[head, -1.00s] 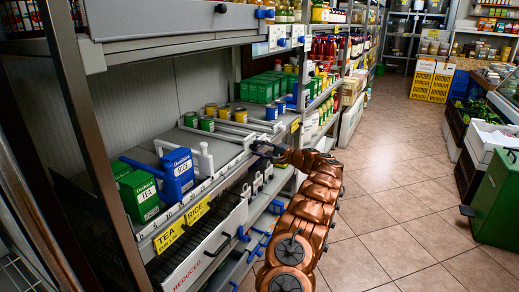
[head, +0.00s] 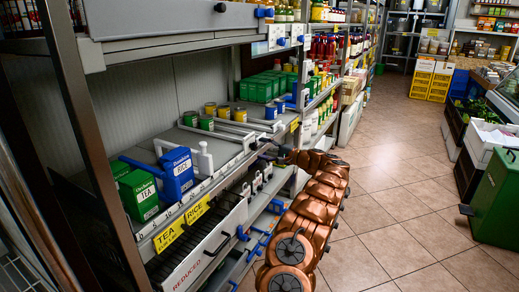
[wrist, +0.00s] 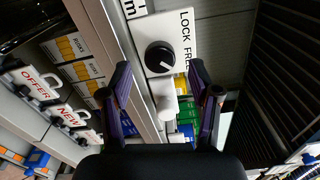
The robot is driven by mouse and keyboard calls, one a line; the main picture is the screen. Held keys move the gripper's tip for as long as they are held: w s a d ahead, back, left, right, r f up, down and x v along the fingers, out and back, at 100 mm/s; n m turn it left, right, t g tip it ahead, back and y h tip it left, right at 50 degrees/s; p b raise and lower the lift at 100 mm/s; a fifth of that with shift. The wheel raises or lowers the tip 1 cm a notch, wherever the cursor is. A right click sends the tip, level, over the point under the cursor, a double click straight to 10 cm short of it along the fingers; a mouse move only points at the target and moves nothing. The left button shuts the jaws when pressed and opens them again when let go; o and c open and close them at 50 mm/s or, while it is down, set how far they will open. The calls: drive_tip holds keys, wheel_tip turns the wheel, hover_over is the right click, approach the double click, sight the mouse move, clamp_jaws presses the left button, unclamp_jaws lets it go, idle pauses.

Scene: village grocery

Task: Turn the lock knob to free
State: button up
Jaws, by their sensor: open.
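The lock knob (wrist: 160,57) is a round black dial on a white plate (wrist: 181,30) printed LOCK and FREE in the wrist view. A small pale mark shows on its face, low and to the right, near the word FREE. My gripper (wrist: 158,76) is open, with one dark finger on each side of the knob's line and nothing held. The fingertips appear just below the knob in the picture, apart from it. In the head view my gripper (head: 268,146) is small and dark at the shelf's front edge, and I cannot make out the knob there.
White OFFER (wrist: 35,87) and NEW (wrist: 72,119) tags hang at left in the wrist view. The tiled aisle (head: 400,200) is clear.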

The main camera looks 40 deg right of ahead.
drive_tip(key=v, duration=0.9)
drive_tip(key=shift+s, duration=0.35)
drive_tip(key=shift+d, duration=0.1)
